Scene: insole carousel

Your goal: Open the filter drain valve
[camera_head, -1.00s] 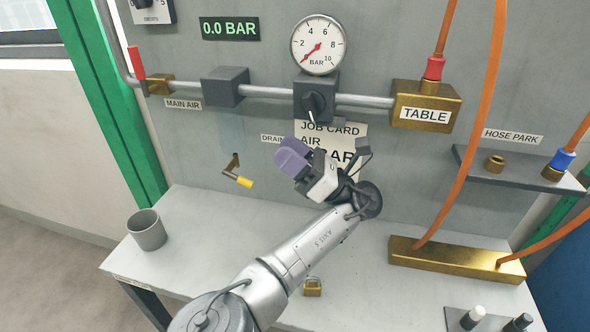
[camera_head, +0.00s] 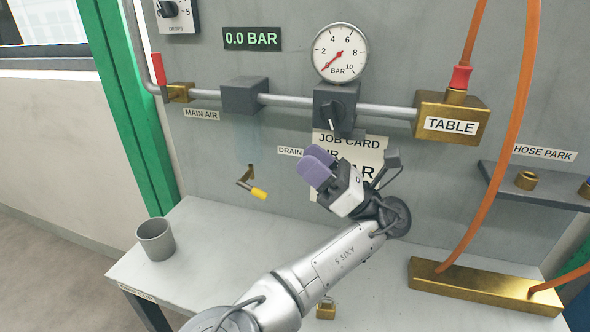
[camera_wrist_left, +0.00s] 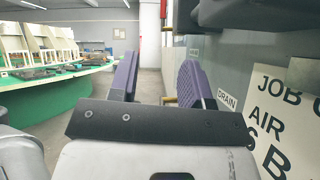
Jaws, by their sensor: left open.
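The drain valve is a small brass fitting (camera_head: 245,179) low on the grey panel, with a yellow-tipped handle (camera_head: 259,193) slanting down to the right. The DRAIN label (camera_head: 290,151) is to its upper right. My left gripper (camera_head: 318,166) has purple fingers and is to the right of the valve, apart from it, in front of the job card (camera_head: 372,152). In the left wrist view, the fingers (camera_wrist_left: 157,85) are spread with nothing between them. A bit of brass and yellow (camera_wrist_left: 169,101) shows there beside the right finger, partly hidden. My right gripper is not in view.
A pipe (camera_head: 290,101) with a dark regulator (camera_head: 336,108) and gauge (camera_head: 340,52) runs above. The display (camera_head: 252,38) reads 0.0 BAR. A grey cup (camera_head: 155,239), a padlock (camera_head: 326,310) and a brass manifold (camera_head: 480,285) are on the bench (camera_head: 215,240). An orange hose (camera_head: 505,150) hangs right.

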